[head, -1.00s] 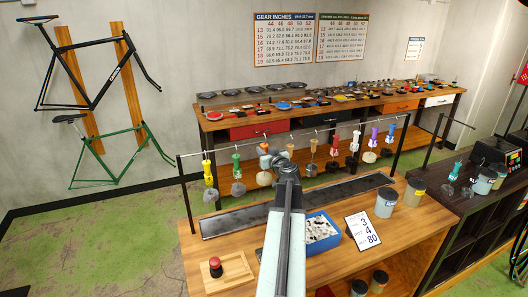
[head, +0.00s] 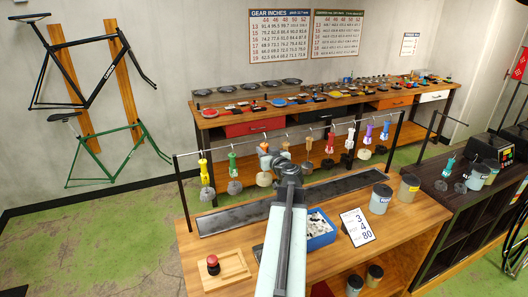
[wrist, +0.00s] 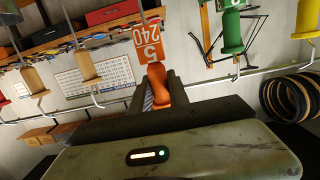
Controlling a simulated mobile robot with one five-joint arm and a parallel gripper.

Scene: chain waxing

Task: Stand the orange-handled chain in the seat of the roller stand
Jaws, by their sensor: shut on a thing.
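The orange handle (wrist: 157,82) of a chain sits between the two fingers of my gripper (wrist: 160,92) in the wrist view, and the fingers are shut on it. An orange tag marked 5 and 240 (wrist: 145,42) is by the handle. In the head view, the orange-handled chain (head: 264,148) is at the overhead rail, between the green handle and a wood-coloured one. My gripper (head: 273,160) is beside it, partly hidden by my arm. A grey lump hangs under it. I cannot tell whether its hook is on the rail. I cannot make out the roller stand or its seat.
A green handle (head: 233,164) and a yellow handle (head: 204,173) hang to the left; several other handles hang to the right. Below are a dark tray (head: 225,219), a blue bin (head: 321,240) and a number card (head: 357,227). Jars (head: 381,199) stand at the right.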

